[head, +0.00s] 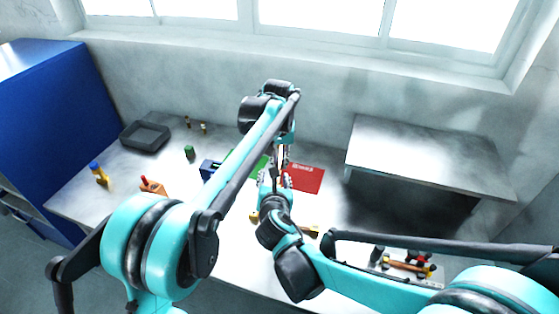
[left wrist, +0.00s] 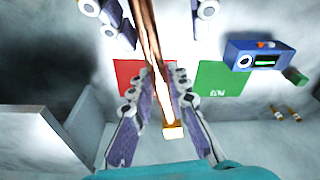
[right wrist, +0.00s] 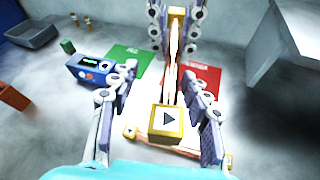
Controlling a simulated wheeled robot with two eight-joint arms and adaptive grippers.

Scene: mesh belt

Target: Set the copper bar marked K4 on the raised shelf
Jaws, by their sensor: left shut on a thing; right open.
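A copper bar with yellow end caps (right wrist: 166,122) is held off the table in my left gripper (head: 283,158). The near cap shows a dark triangle in the right wrist view; no K4 mark is readable. My left gripper is shut on the bar, its fingers also at the top of the right wrist view (right wrist: 174,30). My right gripper (right wrist: 160,108) is open, its fingers apart on either side of the bar's near end. A second bar with yellow ends (head: 310,230) lies on the table, partly hidden. The raised shelf (head: 430,155) is at the right in the head view, its top bare.
A red mat (head: 305,180) and a green mat (right wrist: 128,60) lie below the grippers. A blue device (right wrist: 92,70) stands beside the green mat. A dark tray (head: 145,136) is at the back left. A tray with tools (head: 405,265) is at the front right. A wall stands behind.

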